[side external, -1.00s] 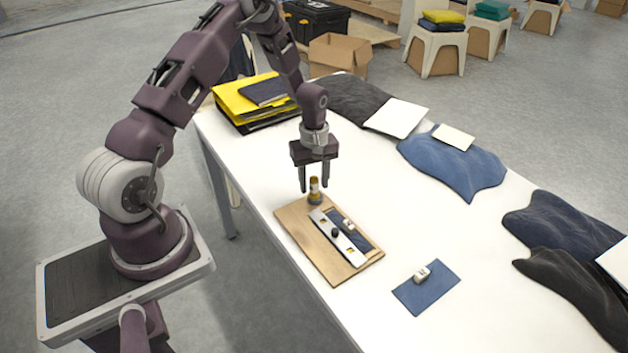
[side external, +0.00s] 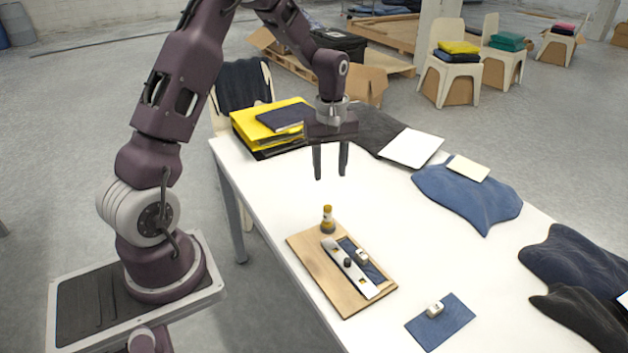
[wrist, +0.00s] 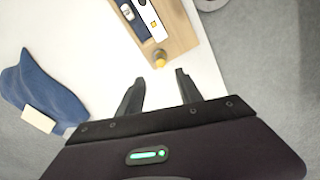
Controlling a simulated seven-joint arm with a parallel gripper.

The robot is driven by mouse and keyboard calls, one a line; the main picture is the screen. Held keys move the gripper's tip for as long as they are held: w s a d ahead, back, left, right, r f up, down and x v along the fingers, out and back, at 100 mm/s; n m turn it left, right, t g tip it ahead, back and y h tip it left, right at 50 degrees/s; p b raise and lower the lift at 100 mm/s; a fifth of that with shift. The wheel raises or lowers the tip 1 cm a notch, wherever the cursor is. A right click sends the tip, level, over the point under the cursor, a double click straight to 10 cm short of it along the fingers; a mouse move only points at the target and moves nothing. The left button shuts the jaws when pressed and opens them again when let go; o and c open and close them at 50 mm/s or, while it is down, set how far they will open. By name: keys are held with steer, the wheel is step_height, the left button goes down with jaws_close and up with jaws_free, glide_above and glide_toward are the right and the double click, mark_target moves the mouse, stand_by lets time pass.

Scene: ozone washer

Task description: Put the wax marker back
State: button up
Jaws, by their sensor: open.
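The wax marker (side external: 327,217) is a short yellow piece with a white band. It stands upright in a dark round holder (side external: 328,229) at the back corner of the wooden board (side external: 338,282). In the wrist view the marker (wrist: 160,62) shows its yellow tip just beyond my fingers. My gripper (side external: 330,178) is open and empty, above the board's back corner and clear of the marker. In the wrist view my two fingers (wrist: 160,75) stand apart with bare white table between them.
A metal straightedge (side external: 350,268) with a dark knob lies on the board beside a blue denim strip with a small white block. Another white block (side external: 435,309) sits on a denim swatch (side external: 440,325) to the right. Yellow folders (side external: 262,130) and dark cloth lie behind.

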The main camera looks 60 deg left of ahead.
steer(key=s+d+r+m+t, duration=0.1)
steer(key=s+d+r+m, duration=0.3)
steer(key=r, duration=0.3)
steer(key=s+d+r+m+t, duration=0.1)
steer(key=s+d+r+m, duration=0.1)
steer(key=s+d+r, duration=0.35)
steer(key=s+d+r+m+t, duration=0.1)
steer(key=s+d+r+m, duration=0.2)
steer(key=s, duration=0.4)
steer(key=s+d+r+m+t, duration=0.2)
steer(key=s+d+m, duration=0.2)
steer(key=s, duration=0.3)
steer(key=shift+s+r+m, duration=0.3)
steer(key=shift+r+m, duration=0.1)
steer(key=shift+m, duration=0.3)
